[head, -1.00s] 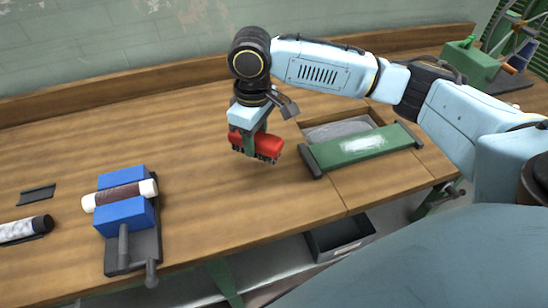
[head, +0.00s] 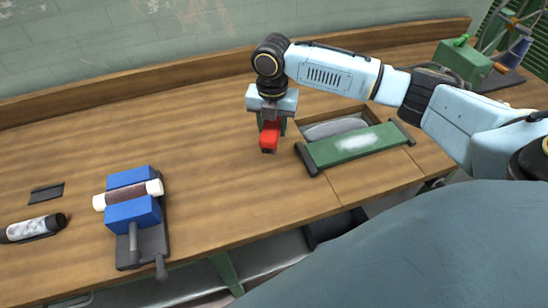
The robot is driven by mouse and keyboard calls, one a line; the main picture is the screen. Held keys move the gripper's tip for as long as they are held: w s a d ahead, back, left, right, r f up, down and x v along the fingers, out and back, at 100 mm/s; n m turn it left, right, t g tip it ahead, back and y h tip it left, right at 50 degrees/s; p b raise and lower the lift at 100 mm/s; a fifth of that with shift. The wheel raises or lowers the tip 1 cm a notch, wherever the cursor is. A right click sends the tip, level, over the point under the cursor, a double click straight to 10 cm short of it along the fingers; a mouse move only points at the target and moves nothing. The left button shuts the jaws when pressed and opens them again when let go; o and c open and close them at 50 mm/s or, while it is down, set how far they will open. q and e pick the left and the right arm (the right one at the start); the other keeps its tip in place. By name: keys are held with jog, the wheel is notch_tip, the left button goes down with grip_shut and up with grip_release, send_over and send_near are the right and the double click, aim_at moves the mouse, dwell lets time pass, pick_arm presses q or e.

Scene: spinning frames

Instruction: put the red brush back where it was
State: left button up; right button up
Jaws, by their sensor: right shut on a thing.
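The red brush (head: 269,138) is in my right gripper (head: 270,121), in the middle of the head view. The gripper points down and is shut on the brush; its fingers partly hide the brush. The brush is seen nearly end-on, just left of the green roller frame. I cannot tell whether it touches the table. My left gripper is not in view.
The green bar with a white patch (head: 358,146) lies in front of a recess with a grey pad (head: 335,127). A blue clamp holding a spool (head: 131,215) stands at left. A black bobbin (head: 33,228) and a small dark plate (head: 47,193) lie farther left. The wooden table (head: 215,170) between is clear.

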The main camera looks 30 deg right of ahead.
jog(key=shift+d+f+n, duration=0.15)
jog(key=shift+d+n, duration=0.1)
jog(key=shift+n, duration=0.45)
notch_tip(320, 180, down, 10)
jog(key=shift+w+r, duration=0.1)
jog(key=o, duration=0.9)
jog(key=shift+f, duration=0.2)
jog(key=shift+r, duration=0.1)
notch_tip(320, 180, up, 12)
jog(key=shift+r, duration=0.1)
